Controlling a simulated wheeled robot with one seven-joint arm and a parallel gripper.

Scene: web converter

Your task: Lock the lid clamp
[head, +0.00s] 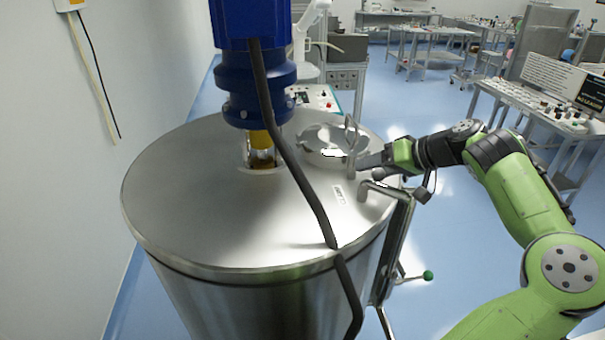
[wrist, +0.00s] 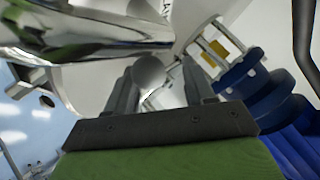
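The lid clamp (head: 352,135) is a shiny metal bar and bracket standing at the right side of a small round hatch lid (head: 325,140) on the steel tank's top. The hatch lid lies on its port. My gripper (head: 368,167) is just right of the clamp, low over the tank top, reaching in from the right. In the wrist view my gripper (wrist: 158,75) has its two dark fingers apart. A round metal end (wrist: 149,73) shows between them, nearer the left finger; I cannot tell whether they touch. A large polished metal part (wrist: 85,35) fills the upper left.
The blue motor column (head: 255,75) with a hanging black cable stands left of the hatch. A bent steel handle (head: 395,200) rises at the tank's right edge, close below my gripper. Lab tables (head: 540,100) stand behind my arm. The blue floor right of the tank is open.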

